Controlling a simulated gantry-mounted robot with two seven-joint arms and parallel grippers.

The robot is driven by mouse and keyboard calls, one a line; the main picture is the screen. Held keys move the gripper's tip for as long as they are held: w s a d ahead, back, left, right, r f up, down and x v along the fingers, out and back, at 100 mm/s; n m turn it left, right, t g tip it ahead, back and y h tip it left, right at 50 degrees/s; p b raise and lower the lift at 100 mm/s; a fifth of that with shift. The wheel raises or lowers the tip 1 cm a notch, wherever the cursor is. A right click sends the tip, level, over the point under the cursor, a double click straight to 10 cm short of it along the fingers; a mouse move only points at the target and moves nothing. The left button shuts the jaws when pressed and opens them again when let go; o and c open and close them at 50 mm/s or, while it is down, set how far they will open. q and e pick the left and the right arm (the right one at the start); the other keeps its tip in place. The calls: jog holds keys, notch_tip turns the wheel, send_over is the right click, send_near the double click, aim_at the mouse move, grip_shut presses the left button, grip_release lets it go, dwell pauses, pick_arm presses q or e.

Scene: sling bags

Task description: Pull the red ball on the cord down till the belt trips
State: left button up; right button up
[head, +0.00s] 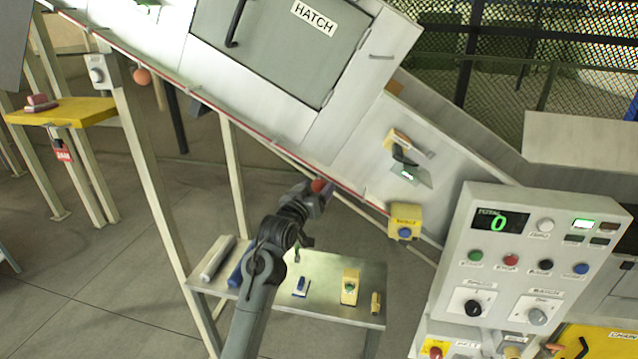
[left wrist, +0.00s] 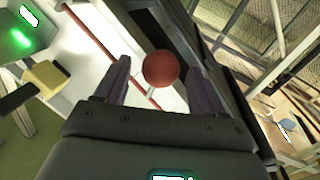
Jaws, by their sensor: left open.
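A red ball (head: 319,186) is at the lower edge of the sloping conveyor in the head view, partly hidden by my left gripper (head: 322,193). In the left wrist view the red ball (left wrist: 161,69) sits between the two fingertips of my left gripper (left wrist: 158,72), with a gap on each side. The fingers are open and not closed on it. A thin red line (left wrist: 92,32) runs along the pale conveyor side behind the ball. A second, orange-red ball (head: 141,76) hangs under the conveyor further left. My right gripper is out of view.
A metal side table (head: 325,312) below holds several small tools. A control panel (head: 525,260) reading 0 stands at the right. A yellow box with a blue button (head: 405,222) is on the conveyor's lower edge. A yellow shelf (head: 75,112) is at the left.

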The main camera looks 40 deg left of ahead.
pick_arm(q)
jog(key=shift+x, duration=1.15)
